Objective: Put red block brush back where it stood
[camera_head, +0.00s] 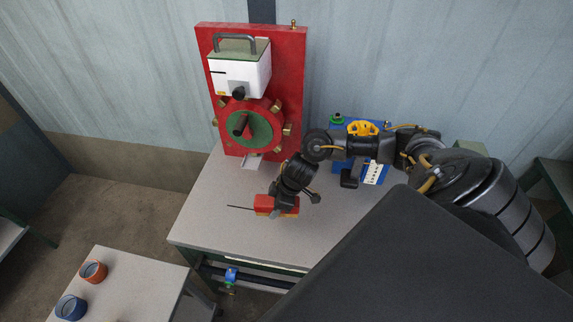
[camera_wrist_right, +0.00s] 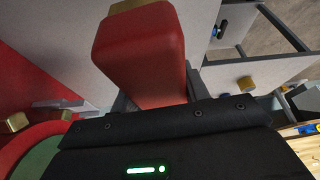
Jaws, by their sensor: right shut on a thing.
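The red block brush (camera_head: 263,203) is at the front middle of the grey worktable (camera_head: 215,222). It also fills the upper middle of the right wrist view (camera_wrist_right: 140,50), with a brass-coloured end at its top edge. My right gripper (camera_head: 282,209) is shut on it, reaching in from the right and above. Whether the brush touches the tabletop or hangs just over it, I cannot tell. A thin dark line lies left of the brush. My left gripper is not in view.
A red panel (camera_head: 287,60) with a white box (camera_head: 240,76) and a green-and-red wheel (camera_head: 262,127) stands at the back. A blue holder (camera_head: 374,176) with a yellow item (camera_head: 361,128) is behind my right arm. Orange (camera_head: 93,271) and blue (camera_head: 70,307) cups stand on a side table.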

